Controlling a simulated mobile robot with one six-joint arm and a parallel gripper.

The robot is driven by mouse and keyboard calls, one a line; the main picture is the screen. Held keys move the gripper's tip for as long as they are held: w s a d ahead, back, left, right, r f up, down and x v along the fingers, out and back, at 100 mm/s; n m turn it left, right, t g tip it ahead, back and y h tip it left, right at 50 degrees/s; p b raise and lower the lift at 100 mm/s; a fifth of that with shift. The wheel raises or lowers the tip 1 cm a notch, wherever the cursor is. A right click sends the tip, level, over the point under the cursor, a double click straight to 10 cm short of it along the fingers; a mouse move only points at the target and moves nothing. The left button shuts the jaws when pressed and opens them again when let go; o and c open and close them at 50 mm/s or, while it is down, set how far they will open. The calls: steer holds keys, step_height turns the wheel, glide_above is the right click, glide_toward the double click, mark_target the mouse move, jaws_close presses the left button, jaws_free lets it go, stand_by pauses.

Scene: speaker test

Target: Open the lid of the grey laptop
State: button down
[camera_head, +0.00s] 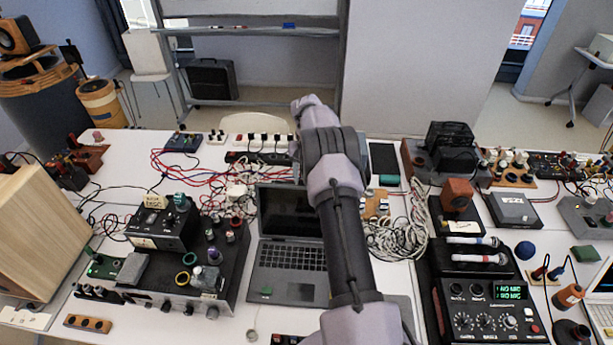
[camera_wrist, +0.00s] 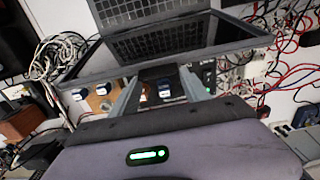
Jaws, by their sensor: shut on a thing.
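The grey laptop (camera_head: 286,287) stands on the white table with its lid (camera_head: 285,211) raised and the dark screen facing the head camera. Its keyboard shows in front of the lid, partly behind my arm. In the wrist view the laptop's lid (camera_wrist: 165,62) lies across the upper part, with the keyboard above it. My gripper (camera_wrist: 160,77) is at the free edge of the lid, its two fingers a little apart and shut on that edge. The exact contact is hard to make out. In the head view my arm hides the gripper.
Left of the laptop stands a black device with knobs (camera_head: 190,265). To the right are a bundle of pale cable (camera_head: 397,238) and a black mixer (camera_head: 490,318). Power strips and red and blue cables lie behind the lid. The table around the laptop is crowded.

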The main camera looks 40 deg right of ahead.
steer(key=c, duration=0.5)
jaws_free()
steer(key=shift+s+a+f, duration=0.25)
steer(key=shift+s+f, duration=0.05)
steer(key=shift+f, duration=0.35)
steer(key=r+p, duration=0.1)
steer(key=r, duration=0.5)
steer(key=r+p, duration=0.1)
steer(key=r, duration=0.5)
steer(key=r+p, duration=0.1)
steer(key=r, duration=0.5)
steer(key=shift+w+d+r+p, duration=0.2)
steer(key=shift+w+r+p, duration=0.05)
steer(key=shift+r+p, duration=0.15)
